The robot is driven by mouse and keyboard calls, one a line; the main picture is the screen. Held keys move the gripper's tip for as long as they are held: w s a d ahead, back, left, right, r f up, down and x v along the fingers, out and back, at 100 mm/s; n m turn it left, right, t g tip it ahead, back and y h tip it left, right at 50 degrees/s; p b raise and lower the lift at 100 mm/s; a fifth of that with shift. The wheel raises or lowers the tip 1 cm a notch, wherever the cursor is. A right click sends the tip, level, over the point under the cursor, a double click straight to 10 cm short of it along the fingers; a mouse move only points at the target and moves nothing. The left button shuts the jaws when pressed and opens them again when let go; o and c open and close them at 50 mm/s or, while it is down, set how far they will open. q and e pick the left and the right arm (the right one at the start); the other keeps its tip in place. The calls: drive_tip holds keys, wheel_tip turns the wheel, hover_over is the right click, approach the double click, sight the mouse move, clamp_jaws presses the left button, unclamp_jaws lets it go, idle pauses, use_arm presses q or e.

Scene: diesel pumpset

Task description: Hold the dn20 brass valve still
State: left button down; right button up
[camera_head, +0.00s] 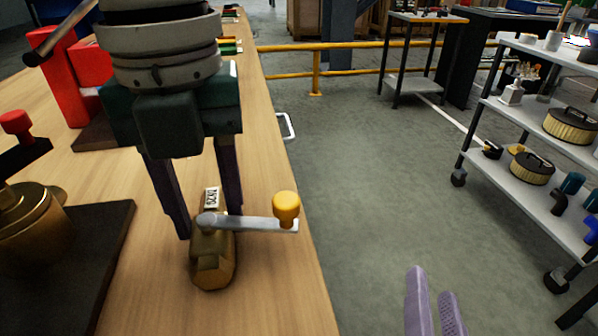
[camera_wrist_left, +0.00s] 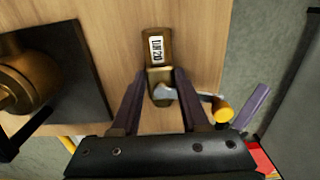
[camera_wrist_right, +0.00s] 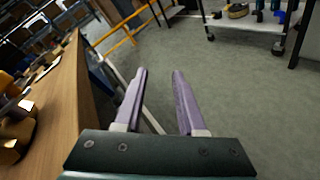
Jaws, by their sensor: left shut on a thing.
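The DN20 brass valve (camera_head: 213,262) lies on the wooden bench near its right edge. It has a white label, a grey lever and a yellow knob (camera_head: 286,208) at the lever's end. My left gripper (camera_head: 207,225) reaches down from above and is shut on the valve body, one finger on each side. The left wrist view shows the valve (camera_wrist_left: 158,78) between the two fingers. My right gripper (camera_head: 436,305) is open and empty over the floor, right of the bench. Its fingers stand apart in the right wrist view (camera_wrist_right: 158,80).
A larger brass valve (camera_head: 32,225) on a dark plate (camera_head: 95,250) is at the left of the bench. A red vice-like part (camera_head: 70,75) stands behind. A shelf trolley (camera_head: 535,110) with filters is at the right. A yellow rail (camera_head: 345,47) crosses the back. The floor between is clear.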

wheel_tip(320, 180, up, 3)
drive_tip(key=s+a+h, duration=0.2)
drive_tip(key=n+t+y, duration=0.1)
drive_tip(key=n+t, duration=0.2)
drive_tip(key=n, duration=0.3)
approach(295, 196)
drive_tip(key=shift+w+d+f, duration=0.1)
drive_tip(key=shift+w+d, duration=0.1)
drive_tip(key=shift+w, duration=0.15)
drive_tip(key=shift+w+a+n+y, duration=0.2)
drive_tip(key=shift+n+y, duration=0.1)
drive_tip(key=shift+y, duration=0.1)
drive_tip(key=w, duration=0.3)
drive_tip(key=w+d, duration=0.1)
drive_tip(key=w, duration=0.3)
drive_tip(key=w+d, duration=0.1)
drive_tip(key=w, duration=0.3)
drive_tip(key=shift+w+d, duration=0.15)
drive_tip(key=shift+d, duration=0.05)
clamp_jaws()
drive_tip(key=shift+d, duration=0.15)
